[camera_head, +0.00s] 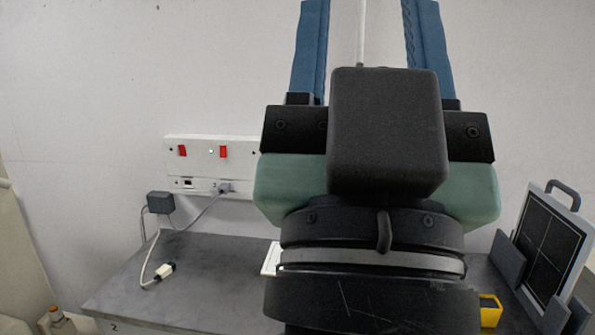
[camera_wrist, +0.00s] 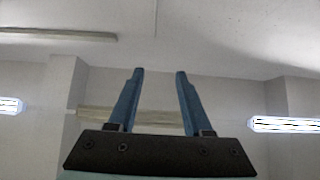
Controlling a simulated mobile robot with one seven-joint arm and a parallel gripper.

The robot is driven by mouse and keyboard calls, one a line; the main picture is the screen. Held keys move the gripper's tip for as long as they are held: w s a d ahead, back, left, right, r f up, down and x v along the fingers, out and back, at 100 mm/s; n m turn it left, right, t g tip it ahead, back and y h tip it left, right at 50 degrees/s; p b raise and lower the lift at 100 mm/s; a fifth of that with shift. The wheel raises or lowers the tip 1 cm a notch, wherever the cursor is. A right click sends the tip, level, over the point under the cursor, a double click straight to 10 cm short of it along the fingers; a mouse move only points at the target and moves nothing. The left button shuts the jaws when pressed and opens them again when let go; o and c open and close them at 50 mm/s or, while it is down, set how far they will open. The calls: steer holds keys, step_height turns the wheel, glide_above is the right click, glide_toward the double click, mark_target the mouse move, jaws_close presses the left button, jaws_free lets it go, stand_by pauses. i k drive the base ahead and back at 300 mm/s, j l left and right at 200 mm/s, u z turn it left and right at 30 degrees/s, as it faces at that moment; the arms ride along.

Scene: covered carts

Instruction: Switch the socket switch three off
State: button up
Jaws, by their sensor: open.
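A white wall socket panel (camera_head: 240,142) is on the wall behind the table. Two red switches show on it, a left one (camera_head: 182,151) and a right one (camera_head: 223,152). A plug (camera_head: 224,188) with a cable sits in the panel's lower part. The panel's right side is hidden behind my gripper, so any further switch there is out of sight. My gripper (camera_head: 366,8) points upward in front of the wall, right of the visible switches. In the wrist view its two blue fingers (camera_wrist: 160,72) are apart, with nothing between them.
The grey table (camera_head: 180,275) carries a cable with a loose white connector (camera_head: 165,270). A dark adapter box (camera_head: 161,202) is at the wall. A framed black panel (camera_head: 550,245) and a yellow item (camera_head: 490,310) stand at the right. The wall above the sockets is clear.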

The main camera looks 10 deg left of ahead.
mark_target(222, 149)
steer(key=i+j+u, duration=0.15)
steer(key=i+j, duration=0.3)
steer(key=i+j+u, duration=0.1)
steer(key=i+j, duration=0.3)
steer(key=i+j+u, duration=0.15)
steer(key=i+j, duration=0.2)
steer(key=i, duration=0.2)
steer(key=i+j+u, duration=0.15)
steer(key=i+j, duration=0.15)
steer(key=i, duration=0.2)
